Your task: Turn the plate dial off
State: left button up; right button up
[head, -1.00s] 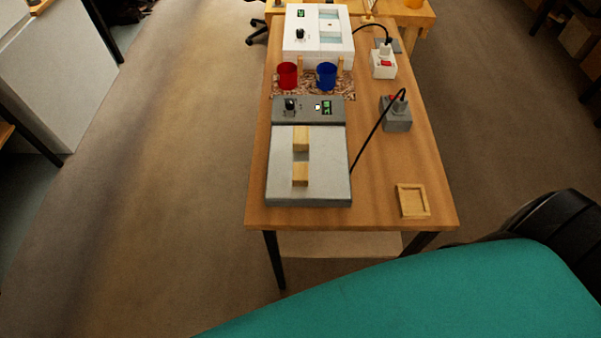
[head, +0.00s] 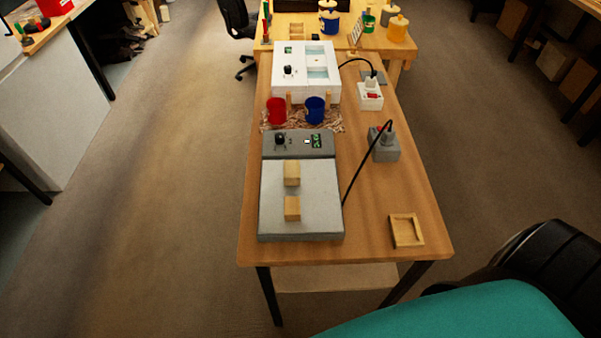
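The grey hot plate (head: 270,215) lies on the near half of the wooden table. Its control panel (head: 262,147) is at its far end. The black dial (head: 280,140) sits on the left of that panel, beside a small light and a lit green display (head: 316,141). The dial's exact setting is too small to read. Two wooden blocks (head: 291,173) (head: 292,209) rest on the plate's flat top. Neither of my grippers shows in the head view.
Behind the plate stand a red cup (head: 277,111), a blue cup (head: 315,110) and a white box-shaped device (head: 300,91) with its own dial. A grey socket box (head: 385,150) with a black cable stands to the right. A wooden tray (head: 392,231) lies near right. A teal surface fills the bottom right.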

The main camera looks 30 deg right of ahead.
aim_at(280, 137)
jog(key=z, duration=1.3)
jog(key=k+j+z, duration=0.45)
jog(key=z, duration=0.15)
jog(key=j, duration=0.1)
